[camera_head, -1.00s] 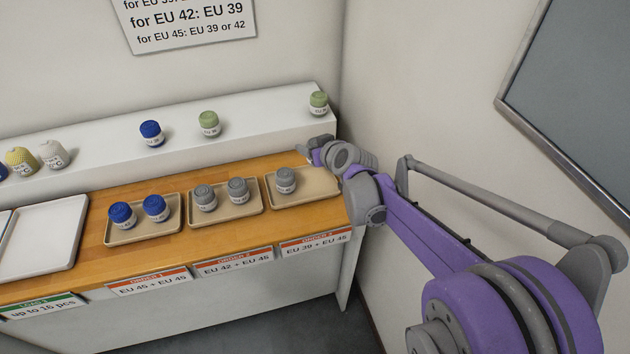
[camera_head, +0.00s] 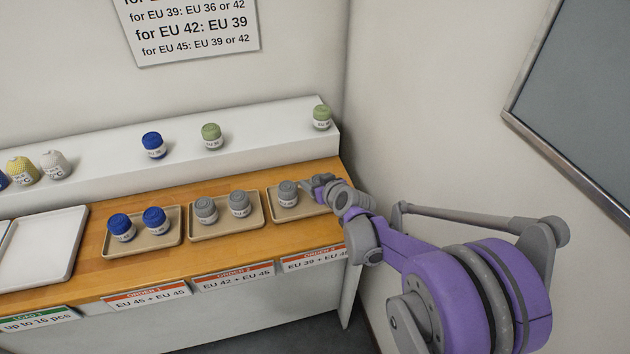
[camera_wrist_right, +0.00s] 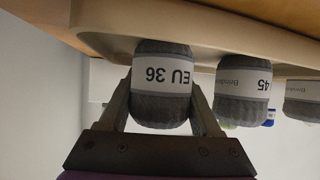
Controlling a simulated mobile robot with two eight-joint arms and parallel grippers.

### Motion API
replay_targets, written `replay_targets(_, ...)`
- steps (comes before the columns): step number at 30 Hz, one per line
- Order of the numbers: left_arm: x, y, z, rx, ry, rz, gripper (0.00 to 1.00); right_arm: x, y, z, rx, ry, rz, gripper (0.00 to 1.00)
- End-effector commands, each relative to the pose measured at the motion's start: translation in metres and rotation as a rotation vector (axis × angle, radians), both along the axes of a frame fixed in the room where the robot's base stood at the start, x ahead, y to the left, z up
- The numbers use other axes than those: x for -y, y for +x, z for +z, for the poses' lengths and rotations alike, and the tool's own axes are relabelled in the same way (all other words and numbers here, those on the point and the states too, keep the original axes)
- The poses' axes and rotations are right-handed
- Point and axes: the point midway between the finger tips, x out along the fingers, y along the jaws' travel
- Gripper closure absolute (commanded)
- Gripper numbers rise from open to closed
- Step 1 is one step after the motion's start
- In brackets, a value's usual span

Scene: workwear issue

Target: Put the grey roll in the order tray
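A grey roll labelled EU 36 (camera_wrist_right: 162,98) is between the fingers of my right gripper (camera_wrist_right: 163,85), which are against its sides. The wrist view is upside down. The roll's base is at or just above the order 3 tray (camera_wrist_right: 100,20); I cannot tell whether it touches. In the head view, my right gripper (camera_head: 308,184) is over the right part of that tray (camera_head: 285,216), largely hiding the held roll. Another grey roll, labelled 45 (camera_head: 288,193), stands in the tray's left part and beside the held one in the wrist view (camera_wrist_right: 243,90). My left gripper is not in view.
The order 2 tray (camera_head: 228,234) holds two grey rolls, and the order 1 tray (camera_head: 145,249) two blue ones. An empty white tray (camera_head: 40,255) lies at the left. Several rolls stand on the white ledge (camera_head: 265,125) behind. A wall rises at the right.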

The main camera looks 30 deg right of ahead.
Motion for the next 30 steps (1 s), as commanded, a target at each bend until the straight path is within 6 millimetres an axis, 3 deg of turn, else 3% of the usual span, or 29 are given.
replay_targets(1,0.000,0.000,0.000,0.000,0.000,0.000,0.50,0.000,0.000,0.000,-0.001,-0.001,0.000,0.27)
replay_targets(5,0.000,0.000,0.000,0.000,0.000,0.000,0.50,0.000,0.000,0.000,-0.001,-0.001,0.000,0.06)
replay_targets(16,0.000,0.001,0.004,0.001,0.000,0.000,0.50,0.000,-0.001,0.005,0.000,0.000,0.000,0.06)
replay_targets(20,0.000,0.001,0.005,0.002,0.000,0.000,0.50,-0.001,-0.017,0.013,0.000,0.001,0.000,0.06)
replay_targets(30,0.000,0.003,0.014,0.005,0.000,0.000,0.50,-0.005,-0.076,0.046,0.000,-0.001,-0.002,0.06)
